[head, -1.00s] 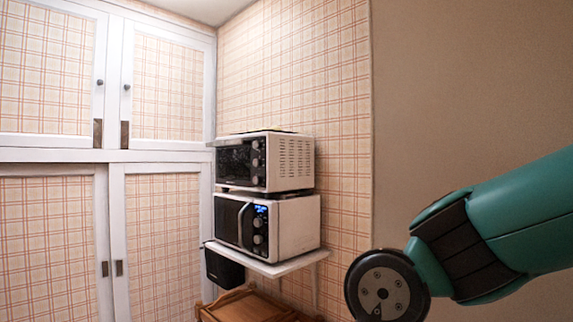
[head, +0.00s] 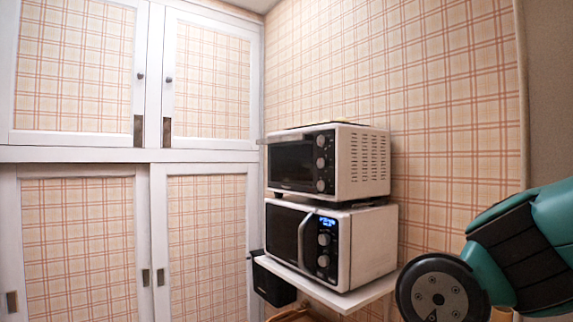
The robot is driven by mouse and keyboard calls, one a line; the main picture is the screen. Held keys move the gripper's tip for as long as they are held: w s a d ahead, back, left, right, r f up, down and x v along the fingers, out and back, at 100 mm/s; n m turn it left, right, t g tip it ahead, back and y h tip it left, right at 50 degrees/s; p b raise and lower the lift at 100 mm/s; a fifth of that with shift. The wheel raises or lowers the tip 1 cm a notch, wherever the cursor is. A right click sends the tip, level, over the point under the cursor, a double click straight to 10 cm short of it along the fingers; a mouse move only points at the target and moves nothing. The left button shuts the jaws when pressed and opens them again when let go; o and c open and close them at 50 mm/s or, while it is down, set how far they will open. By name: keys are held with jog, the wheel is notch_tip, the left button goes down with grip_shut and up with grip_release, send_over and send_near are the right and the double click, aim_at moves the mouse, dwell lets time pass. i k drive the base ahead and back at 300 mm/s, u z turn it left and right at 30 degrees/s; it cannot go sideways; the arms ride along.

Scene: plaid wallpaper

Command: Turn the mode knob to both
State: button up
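A white toaster oven (head: 361,163) with a dark glass front sits on top of a white microwave (head: 372,246). The oven has a column of round knobs on the right of its front: an upper knob (head: 321,141), a middle knob (head: 320,162) and a lower knob (head: 321,185). Their labels are too small to read, so I cannot tell which is the mode knob or where it points. The microwave has a lit blue display and two knobs. My green arm shows at the lower right, apart from both appliances. My gripper is out of view.
The microwave stands on a white wall shelf (head: 372,291). A black box (head: 272,287) is below the shelf's left end. White cabinets with plaid panels (head: 206,230) fill the left side. The space in front of the ovens looks clear.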

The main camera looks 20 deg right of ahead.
aim_at(321, 163)
jog(key=u, duration=0.6)
jog(key=i, duration=0.65)
jog(key=u, duration=0.75)
